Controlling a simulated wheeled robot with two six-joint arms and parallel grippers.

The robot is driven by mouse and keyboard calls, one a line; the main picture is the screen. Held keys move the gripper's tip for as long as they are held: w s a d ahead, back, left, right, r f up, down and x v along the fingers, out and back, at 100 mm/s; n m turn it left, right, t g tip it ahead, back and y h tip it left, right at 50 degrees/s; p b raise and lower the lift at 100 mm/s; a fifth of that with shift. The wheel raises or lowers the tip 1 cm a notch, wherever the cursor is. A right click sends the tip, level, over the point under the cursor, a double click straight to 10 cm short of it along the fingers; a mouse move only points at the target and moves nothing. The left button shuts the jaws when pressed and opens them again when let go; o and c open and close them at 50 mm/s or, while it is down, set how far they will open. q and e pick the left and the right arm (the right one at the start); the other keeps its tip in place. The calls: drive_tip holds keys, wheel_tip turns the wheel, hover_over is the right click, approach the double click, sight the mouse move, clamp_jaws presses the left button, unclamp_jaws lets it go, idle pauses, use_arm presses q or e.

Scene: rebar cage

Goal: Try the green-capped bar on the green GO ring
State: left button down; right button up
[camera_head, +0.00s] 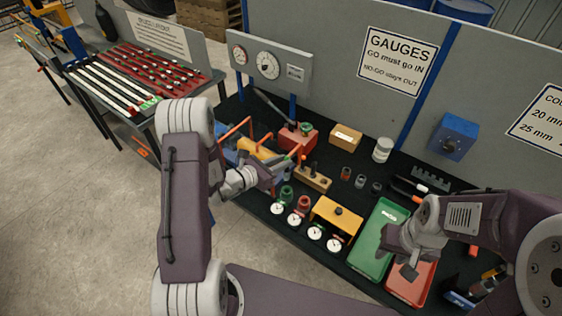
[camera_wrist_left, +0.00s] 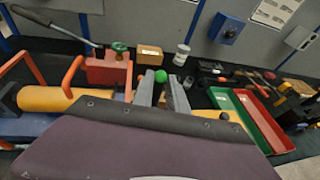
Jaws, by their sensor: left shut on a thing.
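My left gripper (camera_head: 292,164) is over the bench, just behind the green GO ring (camera_head: 286,193). It is shut on the green-capped bar; the round green cap (camera_wrist_left: 161,76) shows between the fingers in the left wrist view. Most of the bar is hidden by the gripper and wrist. The green ring stands beside a red ring (camera_head: 303,203), with the bar apart from it. My right gripper (camera_head: 408,264) hangs over the red tray (camera_head: 412,284); its finger gap is not clear.
A green tray (camera_head: 376,240) lies beside the red tray. A yellow stand (camera_head: 337,214), white dials (camera_head: 315,233) and a wooden block (camera_head: 313,180) crowd the bench. A red vise (camera_head: 297,137) and orange-handled clamps are behind. A rack of bars (camera_head: 150,72) stands at the far left.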

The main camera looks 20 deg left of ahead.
wheel_tip(320, 180, down, 7)
drive_tip(key=b, duration=0.6)
drive_tip(key=shift+d+r, duration=0.15)
drive_tip(key=shift+d, duration=0.1)
drive_tip(key=shift+b, duration=0.3)
drive_tip(key=shift+f+b, duration=0.3)
drive_tip(key=shift+f, duration=0.05)
drive_tip(key=shift+f, duration=0.15)
idle(0.4)
drive_tip(key=shift+f+b, duration=2.05)
drive_tip(key=shift+b, duration=0.1)
